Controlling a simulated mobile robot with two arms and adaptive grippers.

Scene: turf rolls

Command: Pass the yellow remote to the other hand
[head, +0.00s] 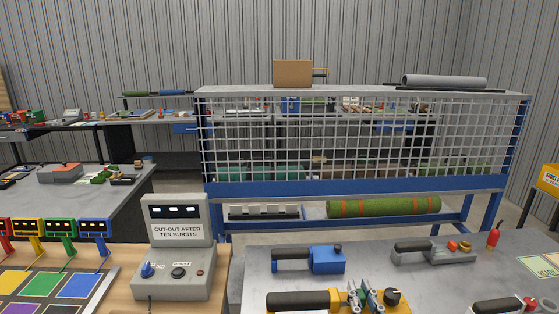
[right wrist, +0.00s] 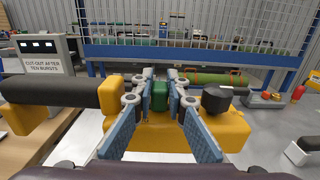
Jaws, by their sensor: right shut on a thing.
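The yellow remote (head: 320,299) is at the bottom of the head view, on or just above the grey table. It has a thick black handle at its left and a black knob at its right. My right gripper (head: 366,297) is shut on its middle. In the right wrist view the blue-padded fingers of this gripper (right wrist: 160,97) stand either side of a green part on the remote (right wrist: 228,130). The remote's underside is hidden, so I cannot tell whether it touches the table. My left gripper is not in view.
A blue remote (head: 327,260) and a grey remote (head: 435,250) lie behind on the grey table (head: 375,262). A grey control box (head: 178,262) stands at left. A wire-mesh rack (head: 360,188) stands behind, with a green roll (head: 398,207) below.

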